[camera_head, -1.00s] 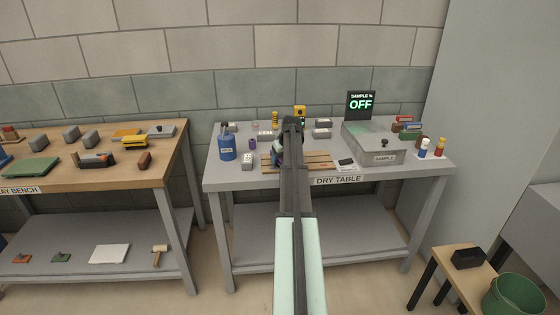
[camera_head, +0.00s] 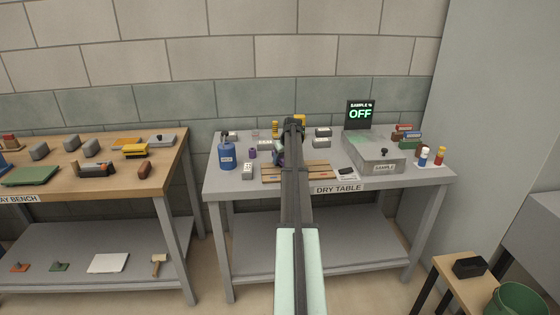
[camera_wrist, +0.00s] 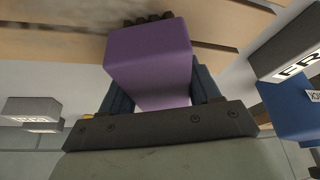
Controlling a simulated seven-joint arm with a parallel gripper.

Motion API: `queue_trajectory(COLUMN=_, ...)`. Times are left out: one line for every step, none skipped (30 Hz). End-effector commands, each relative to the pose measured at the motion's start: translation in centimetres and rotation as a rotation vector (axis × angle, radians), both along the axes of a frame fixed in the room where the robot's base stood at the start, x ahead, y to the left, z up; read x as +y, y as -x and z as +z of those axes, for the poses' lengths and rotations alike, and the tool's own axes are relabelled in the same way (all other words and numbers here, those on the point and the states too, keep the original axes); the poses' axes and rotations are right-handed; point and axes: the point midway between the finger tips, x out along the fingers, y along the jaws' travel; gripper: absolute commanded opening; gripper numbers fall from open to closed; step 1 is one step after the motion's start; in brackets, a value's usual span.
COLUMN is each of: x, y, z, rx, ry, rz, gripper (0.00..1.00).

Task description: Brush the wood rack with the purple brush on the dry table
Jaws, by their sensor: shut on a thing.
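The wood rack (camera_head: 318,174) lies near the front edge of the dry table (camera_head: 225,183). It is a low set of wooden slats and also shows along the top of the wrist view (camera_wrist: 60,40). My gripper (camera_wrist: 155,95) is shut on the purple brush (camera_wrist: 148,48), a purple block with dark bristles at its far end. The bristles are at the slats in the wrist view; I cannot tell whether they touch. In the head view my arm covers most of the gripper and brush, over the rack's left part.
A blue canister (camera_head: 227,156) and a small pale block (camera_head: 248,171) stand left of the rack. A grey box marked SAMPLE (camera_head: 372,158) stands to the right, with a sign reading OFF (camera_head: 361,114) behind it. Small bottles (camera_head: 423,156) stand at the right edge.

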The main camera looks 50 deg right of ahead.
Motion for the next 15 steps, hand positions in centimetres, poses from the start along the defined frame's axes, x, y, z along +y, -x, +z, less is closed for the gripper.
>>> queue_trajectory(x=-0.4, y=0.4, z=0.0, rx=0.000, ry=0.000, rz=-0.001, gripper=0.33)
queue_trajectory(x=-0.6, y=0.6, z=0.0, rx=0.000, ry=0.000, rz=-0.001, gripper=0.33)
queue_trajectory(x=-0.2, y=0.9, z=0.0, rx=0.000, ry=-0.001, rz=0.000, gripper=0.33)
queue_trajectory(x=0.1, y=1.1, z=0.0, rx=0.000, ry=0.000, rz=0.001, gripper=0.33)
queue_trajectory(x=0.4, y=1.3, z=0.0, rx=0.001, ry=-0.001, rz=0.001, gripper=0.33)
queue_trajectory(x=0.6, y=1.6, z=-0.1, rx=0.000, ry=0.000, rz=0.001, gripper=0.33)
queue_trajectory(x=0.8, y=1.8, z=0.0, rx=0.000, ry=0.000, rz=0.000, gripper=0.33)
queue_trajectory(x=1.0, y=2.0, z=0.0, rx=0.000, ry=0.000, rz=0.000, gripper=0.33)
queue_trajectory(x=1.3, y=2.2, z=0.0, rx=0.000, ry=0.000, rz=0.000, gripper=0.33)
queue_trajectory(x=1.5, y=2.4, z=0.0, rx=0.000, ry=-0.001, rz=0.000, gripper=0.33)
queue_trajectory(x=1.7, y=2.6, z=0.0, rx=0.000, ry=-0.001, rz=0.000, gripper=0.33)
queue_trajectory(x=1.9, y=2.9, z=0.0, rx=0.000, ry=-0.001, rz=0.000, gripper=0.33)
queue_trajectory(x=2.1, y=3.1, z=0.0, rx=0.000, ry=-0.001, rz=0.000, gripper=0.33)
queue_trajectory(x=2.3, y=3.3, z=0.0, rx=0.000, ry=-0.001, rz=0.000, gripper=0.33)
queue_trajectory(x=2.6, y=3.5, z=0.0, rx=0.001, ry=-0.001, rz=0.000, gripper=0.33)
